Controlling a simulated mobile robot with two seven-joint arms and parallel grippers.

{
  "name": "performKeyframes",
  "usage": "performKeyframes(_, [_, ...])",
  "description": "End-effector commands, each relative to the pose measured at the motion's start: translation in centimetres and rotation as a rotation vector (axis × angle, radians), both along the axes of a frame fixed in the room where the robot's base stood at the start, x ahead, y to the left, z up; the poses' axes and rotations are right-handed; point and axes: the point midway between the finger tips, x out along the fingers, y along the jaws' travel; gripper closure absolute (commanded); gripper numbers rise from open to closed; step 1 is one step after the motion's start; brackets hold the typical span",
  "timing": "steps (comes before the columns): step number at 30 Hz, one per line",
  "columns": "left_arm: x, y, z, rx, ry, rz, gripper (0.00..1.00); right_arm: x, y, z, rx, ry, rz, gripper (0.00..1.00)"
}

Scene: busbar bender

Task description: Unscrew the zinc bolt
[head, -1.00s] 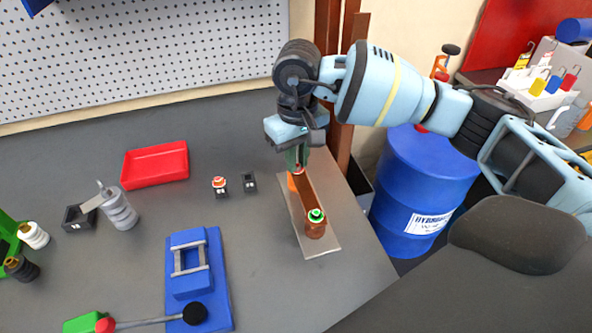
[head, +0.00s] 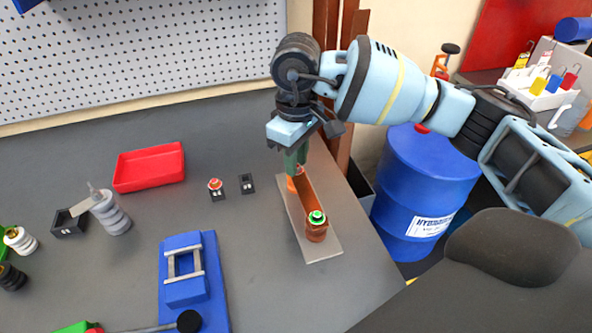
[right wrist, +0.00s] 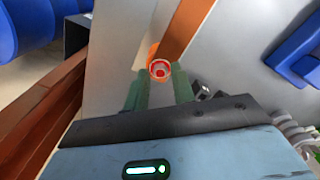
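My right gripper (head: 295,172) points down over the far end of a copper busbar (head: 308,196) on a grey plate (head: 330,250). In the right wrist view, its green fingers (right wrist: 160,76) stand apart on either side of a red-ringed bolt head (right wrist: 160,69), with a narrow gap showing; the gripper looks open. In the head view the fingers hide this bolt, above an orange support (head: 292,184). A green-ringed bolt (head: 317,217) sits on a brown support at the near end. I cannot tell by colour which is zinc. My left gripper is out of view.
A red tray (head: 149,167) and two small black holders, one with a red-ringed piece (head: 215,185), stand left of the plate. A blue bender (head: 190,285) stands nearer. A blue drum (head: 420,185) stands beyond the table's right edge. The table between bender and plate is clear.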

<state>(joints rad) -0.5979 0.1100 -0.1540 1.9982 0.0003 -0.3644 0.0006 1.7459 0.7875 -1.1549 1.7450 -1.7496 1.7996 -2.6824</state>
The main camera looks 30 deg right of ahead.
Motion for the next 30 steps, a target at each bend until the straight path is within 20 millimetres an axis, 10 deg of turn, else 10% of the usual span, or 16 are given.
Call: performKeyframes(30, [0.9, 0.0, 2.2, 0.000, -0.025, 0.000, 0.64, -0.1, 0.0, 0.2, 0.002, -0.002, -0.627, 0.75])
